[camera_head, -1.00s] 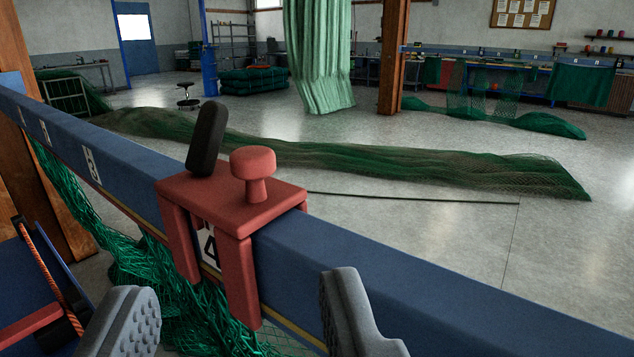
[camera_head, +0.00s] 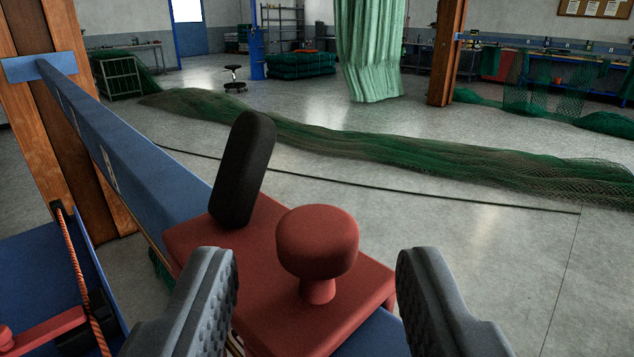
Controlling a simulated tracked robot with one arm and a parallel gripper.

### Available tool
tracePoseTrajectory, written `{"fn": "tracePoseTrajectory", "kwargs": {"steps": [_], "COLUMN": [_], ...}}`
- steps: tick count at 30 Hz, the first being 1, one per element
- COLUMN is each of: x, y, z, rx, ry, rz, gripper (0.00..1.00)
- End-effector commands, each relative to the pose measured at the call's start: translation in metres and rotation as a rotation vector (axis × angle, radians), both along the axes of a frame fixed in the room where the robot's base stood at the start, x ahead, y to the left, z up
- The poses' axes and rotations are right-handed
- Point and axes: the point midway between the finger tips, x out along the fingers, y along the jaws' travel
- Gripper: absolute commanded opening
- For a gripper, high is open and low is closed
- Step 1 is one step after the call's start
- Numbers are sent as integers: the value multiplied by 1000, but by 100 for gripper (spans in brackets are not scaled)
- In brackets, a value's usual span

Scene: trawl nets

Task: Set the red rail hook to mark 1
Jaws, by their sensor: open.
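The red rail hook (camera_head: 225,240) sits over the blue rail (camera_head: 150,170). On its top are a round red knob (camera_head: 317,243) and a black lever (camera_head: 242,168) that leans a little to the right. My gripper (camera_head: 315,265) is open, its grey fingers on either side of the knob with gaps to both. The knob is not held. A white mark plate (camera_head: 108,168) shows edge-on on the rail farther off; its number cannot be read. The side of the hook and any mark beneath it are hidden.
The rail runs to a wooden post (camera_head: 50,100) at the far left. A blue surface with an orange rope (camera_head: 80,265) and a red bar (camera_head: 45,328) lies at the lower left. A green net (camera_head: 400,155) lies on the floor beyond the rail.

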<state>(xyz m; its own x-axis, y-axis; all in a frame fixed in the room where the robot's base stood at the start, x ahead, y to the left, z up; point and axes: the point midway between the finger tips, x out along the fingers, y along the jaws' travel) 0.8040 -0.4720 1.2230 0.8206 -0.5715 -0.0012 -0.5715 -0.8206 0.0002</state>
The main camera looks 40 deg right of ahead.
Motion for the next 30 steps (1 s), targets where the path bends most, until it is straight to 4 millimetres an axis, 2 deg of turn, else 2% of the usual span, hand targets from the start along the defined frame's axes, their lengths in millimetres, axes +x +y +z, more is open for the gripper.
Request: {"fn": "tracePoseTrajectory", "kwargs": {"steps": [12, 29, 30], "x": [28, 35, 35], "y": [-18, -24, -24], "z": [0, 1, 1], "rx": [2, -1, -1], "ry": [-1, -1, -1], "rz": [1, 1, 1], "gripper": [43, 43, 38]}}
